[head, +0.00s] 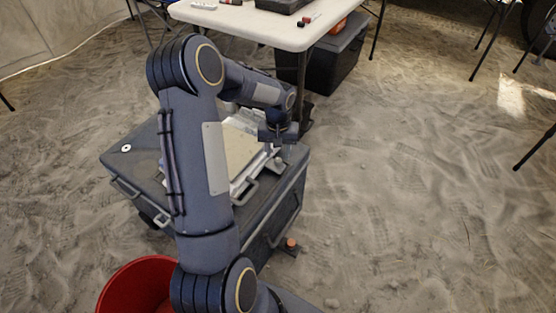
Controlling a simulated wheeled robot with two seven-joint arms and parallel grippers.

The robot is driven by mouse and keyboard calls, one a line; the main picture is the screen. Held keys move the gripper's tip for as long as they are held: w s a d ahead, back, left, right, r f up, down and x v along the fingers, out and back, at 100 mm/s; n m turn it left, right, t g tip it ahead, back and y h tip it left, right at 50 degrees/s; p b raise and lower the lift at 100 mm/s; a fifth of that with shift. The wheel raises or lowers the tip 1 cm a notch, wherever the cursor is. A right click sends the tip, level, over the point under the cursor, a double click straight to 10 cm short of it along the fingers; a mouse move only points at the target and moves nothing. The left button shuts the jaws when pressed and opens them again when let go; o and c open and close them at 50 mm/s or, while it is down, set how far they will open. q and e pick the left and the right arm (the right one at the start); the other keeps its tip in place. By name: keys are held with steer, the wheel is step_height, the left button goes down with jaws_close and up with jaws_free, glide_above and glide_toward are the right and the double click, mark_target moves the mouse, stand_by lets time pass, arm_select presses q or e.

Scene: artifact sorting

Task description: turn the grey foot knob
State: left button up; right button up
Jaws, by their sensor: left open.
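A pale tray-like frame (237,189) with handles lies on top of a large dark grey case (268,208). A small grey knob (278,163), which looks like the foot knob, shows at the frame's right corner. My left gripper (279,150) is open and points down just above this knob. I cannot tell whether its fingers touch the knob or reach around it. My left arm hides the left part of the frame and some of the case lid. My right gripper is not in view.
A white table (260,28) with a black tray (283,5) and small items stands behind. A dark bin (340,55) sits under it. A red bucket (135,290) stands at the front left. Sandy ground at the right is open.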

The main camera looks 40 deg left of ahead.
mark_target(278, 160)
arm_select(q)
steer(key=shift+f+b, duration=0.3)
steer(key=shift+f, duration=1.2)
jaws_close()
